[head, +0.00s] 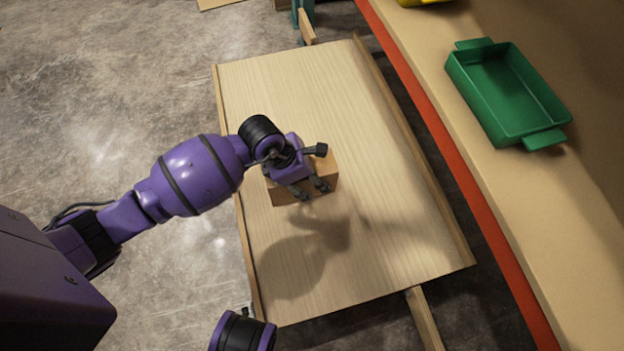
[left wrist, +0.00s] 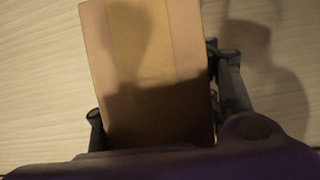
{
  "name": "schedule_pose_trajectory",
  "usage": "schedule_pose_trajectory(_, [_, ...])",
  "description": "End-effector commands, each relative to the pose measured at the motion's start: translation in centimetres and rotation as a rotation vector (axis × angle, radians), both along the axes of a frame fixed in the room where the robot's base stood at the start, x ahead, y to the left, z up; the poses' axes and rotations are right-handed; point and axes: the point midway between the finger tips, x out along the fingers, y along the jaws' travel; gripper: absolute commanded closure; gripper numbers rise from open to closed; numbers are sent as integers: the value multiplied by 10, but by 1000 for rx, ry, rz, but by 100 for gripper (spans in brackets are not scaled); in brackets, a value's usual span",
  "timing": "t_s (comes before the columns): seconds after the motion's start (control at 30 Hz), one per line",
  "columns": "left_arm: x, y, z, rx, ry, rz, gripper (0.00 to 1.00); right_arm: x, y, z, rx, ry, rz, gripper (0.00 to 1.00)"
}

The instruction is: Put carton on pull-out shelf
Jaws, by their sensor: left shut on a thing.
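The carton (head: 285,194) is a small brown box over the middle of the pull-out shelf (head: 290,90), a pale wooden board with raised side edges. My left gripper (head: 320,168) is shut on the carton from above, with fingers on either side of it. In the left wrist view the carton (left wrist: 150,55) fills the middle, with a lighter stripe down its top, and pale wood grain lies around it. Shadows of the arm and gripper fall on the board below the carton in the picture. I cannot tell whether the carton touches the board. My right gripper is out of view.
A workbench (head: 540,210) with a red front edge runs along the right, bearing a green tray (head: 510,95) with handles. The board around the carton is clear. Grey floor (head: 90,90) lies to the left. A wooden rail (head: 425,318) shows below the board.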

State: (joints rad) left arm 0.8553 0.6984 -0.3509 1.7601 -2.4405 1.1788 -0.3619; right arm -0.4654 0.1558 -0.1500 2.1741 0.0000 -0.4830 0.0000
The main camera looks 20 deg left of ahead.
Motion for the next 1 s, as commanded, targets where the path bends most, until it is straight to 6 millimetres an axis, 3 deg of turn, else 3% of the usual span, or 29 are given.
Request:
schedule_pose_trajectory(0.27, [12,0,-12,-3,-4,-1,100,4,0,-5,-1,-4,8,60])
schedule_pose_trajectory(0.5, [14,1,-43,-2,-2,0,100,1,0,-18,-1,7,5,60])
schedule_pose_trajectory(0.73, [15,1,-44,-2,-4,0,100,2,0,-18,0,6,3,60])
schedule_pose_trajectory(0.77, [13,2,-46,0,1,0,42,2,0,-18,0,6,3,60])
schedule_pose_trajectory(0.9, [13,2,-46,0,0,-1,24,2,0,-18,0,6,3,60])
schedule_pose_trajectory(1.0, [13,2,-46,0,0,-1,22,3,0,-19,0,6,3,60])
